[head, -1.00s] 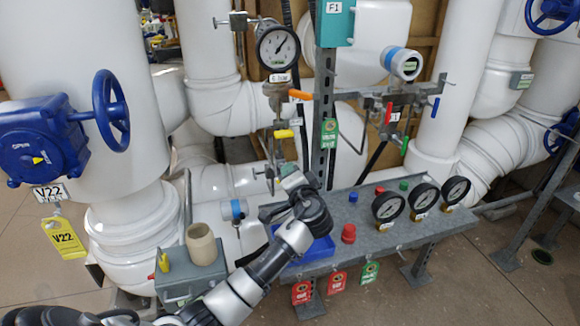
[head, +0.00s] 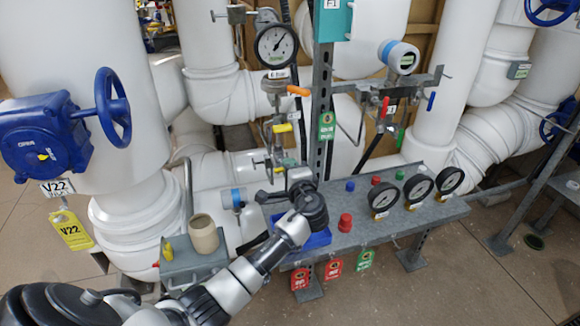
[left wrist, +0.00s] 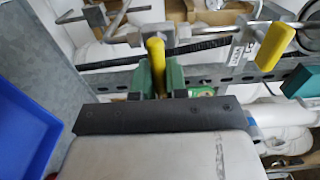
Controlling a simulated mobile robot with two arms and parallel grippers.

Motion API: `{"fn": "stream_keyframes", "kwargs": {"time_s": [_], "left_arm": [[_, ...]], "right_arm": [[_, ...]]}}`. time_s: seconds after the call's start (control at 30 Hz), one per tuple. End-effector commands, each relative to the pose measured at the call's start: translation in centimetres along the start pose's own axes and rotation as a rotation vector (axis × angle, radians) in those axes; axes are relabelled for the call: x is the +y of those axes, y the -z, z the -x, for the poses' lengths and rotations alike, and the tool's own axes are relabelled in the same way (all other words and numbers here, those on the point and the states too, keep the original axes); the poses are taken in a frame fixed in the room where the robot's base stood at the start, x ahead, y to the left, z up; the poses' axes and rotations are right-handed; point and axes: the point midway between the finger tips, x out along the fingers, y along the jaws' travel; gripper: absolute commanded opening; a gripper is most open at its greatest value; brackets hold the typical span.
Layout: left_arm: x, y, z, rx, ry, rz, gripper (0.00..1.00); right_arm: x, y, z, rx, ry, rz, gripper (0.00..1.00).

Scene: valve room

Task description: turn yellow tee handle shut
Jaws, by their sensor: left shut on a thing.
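In the left wrist view a yellow handle (left wrist: 156,62) stands between the fingers of my left gripper (left wrist: 157,82), which is shut on it. A metal bar crosses behind the handle. A second yellow handle (left wrist: 275,43) on a grey stem is to its right, apart from the gripper; it also shows in the head view (head: 282,128), above my left gripper (head: 280,170). In the head view the gripped handle is too small and too covered by the gripper to make out. My right gripper is not in view.
A grey bench (head: 425,215) with gauges (head: 417,188) and a red knob (head: 345,222) is right of my arm. A blue tray (head: 317,240) lies beneath my wrist. A pressure gauge (head: 275,44), an orange lever (head: 298,91) and a steel post (head: 322,80) stand close above the gripper.

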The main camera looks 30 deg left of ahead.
Motion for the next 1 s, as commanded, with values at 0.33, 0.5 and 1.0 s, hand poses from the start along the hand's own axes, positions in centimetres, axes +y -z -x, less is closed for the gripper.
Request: {"fn": "stream_keyframes", "kwargs": {"time_s": [0.33, 0.5, 1.0], "left_arm": [[0.1, 0.1, 0.1, 0.002, -0.001, -0.006, 0.15], [0.1, 0.0, 0.1, 0.002, -0.001, -0.005, 0.39], [0.2, 0.1, 3.0, 0.004, -0.003, 0.0, 0.39]], "right_arm": [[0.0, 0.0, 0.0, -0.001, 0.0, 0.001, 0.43], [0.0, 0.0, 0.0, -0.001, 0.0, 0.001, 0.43], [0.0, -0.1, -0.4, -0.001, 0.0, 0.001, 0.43]]}}
